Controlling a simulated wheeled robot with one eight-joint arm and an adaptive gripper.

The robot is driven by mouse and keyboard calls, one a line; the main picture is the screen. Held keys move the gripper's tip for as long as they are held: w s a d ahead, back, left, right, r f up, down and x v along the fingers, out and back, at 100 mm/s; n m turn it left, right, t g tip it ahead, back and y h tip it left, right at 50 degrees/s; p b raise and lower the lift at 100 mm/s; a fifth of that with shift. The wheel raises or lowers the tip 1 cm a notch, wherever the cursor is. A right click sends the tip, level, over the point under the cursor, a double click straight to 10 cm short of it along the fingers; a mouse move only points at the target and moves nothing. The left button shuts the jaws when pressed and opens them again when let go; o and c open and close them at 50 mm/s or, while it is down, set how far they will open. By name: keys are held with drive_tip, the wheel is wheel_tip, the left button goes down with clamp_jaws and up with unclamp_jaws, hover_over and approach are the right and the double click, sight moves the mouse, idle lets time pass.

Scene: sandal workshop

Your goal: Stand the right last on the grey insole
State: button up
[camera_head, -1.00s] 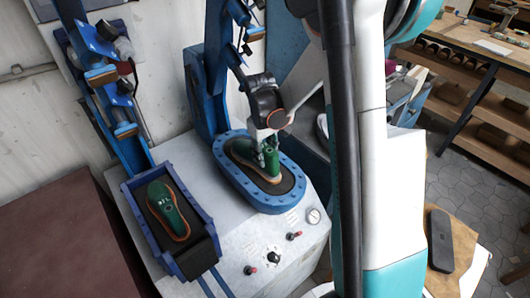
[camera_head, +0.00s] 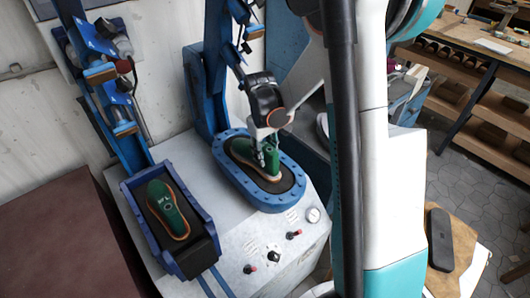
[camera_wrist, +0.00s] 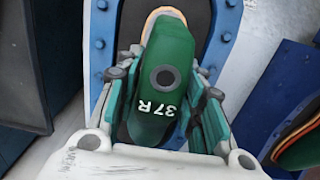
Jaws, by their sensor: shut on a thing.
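The right last, dark green and marked "37 R" (camera_wrist: 160,92), stands between the fingers of my gripper (camera_wrist: 168,68) in the wrist view. My gripper is shut on it, one finger on each side. In the head view the last (camera_head: 271,160) is over the oval blue-rimmed station, partly covered by my gripper (camera_head: 266,143). A grey insole with a tan edge (camera_head: 240,148) lies under it on the dark pad. The toe end of the insole also shows in the wrist view (camera_wrist: 165,14). Whether the last's underside touches the insole is hidden.
A second green last (camera_head: 166,205) lies on a tan-edged sole in the blue box-shaped station (camera_head: 133,205) at left. A blue bolted rim (camera_head: 226,176) surrounds the oval station. Blue press arms (camera_head: 205,85) rise behind. Knobs and a gauge (camera_head: 313,215) sit in front.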

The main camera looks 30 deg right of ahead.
drive_tip(key=shift+f, duration=0.25)
idle(0.4)
drive_tip(key=o, duration=1.1)
drive_tip(key=shift+o, duration=0.2)
drive_tip(key=shift+w+a+r, duration=0.1)
drive_tip(key=shift+r, duration=1.85)
drive_tip(key=shift+a+r, duration=0.1)
drive_tip(key=shift+r, duration=1.8)
